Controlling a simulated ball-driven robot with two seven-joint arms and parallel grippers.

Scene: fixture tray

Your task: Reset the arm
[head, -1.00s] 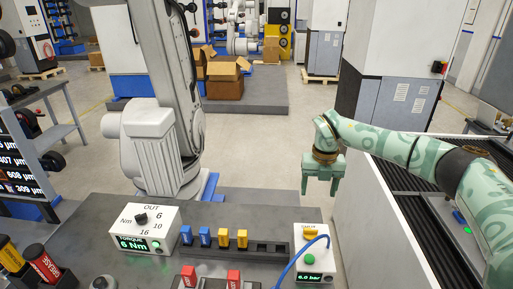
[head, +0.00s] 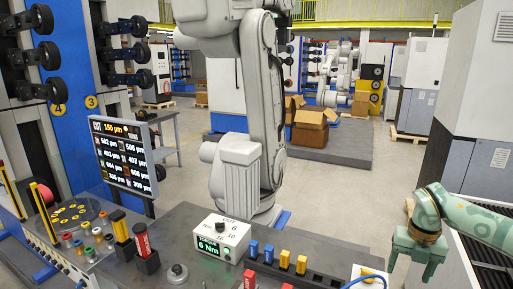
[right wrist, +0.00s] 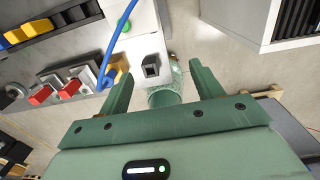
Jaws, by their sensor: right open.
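My right arm is pale green. Its gripper (head: 414,262) points down at the right of the head view, just right of the grey bench (head: 185,215). In the right wrist view the two green fingers (right wrist: 160,88) stand wide apart with nothing held between them. The bench's edge and a small dark socket on a white box (right wrist: 150,66) show beyond the fingers, apart from them. My left gripper is not in view.
A torque box (head: 222,236) reading 6 Nm stands on the bench. Blue and yellow blocks (head: 284,258) sit in a dark rack beside it. A screen (head: 122,153) and a round tray of coloured pieces (head: 75,213) are at left. A large white-grey robot arm (head: 262,120) rises behind the bench.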

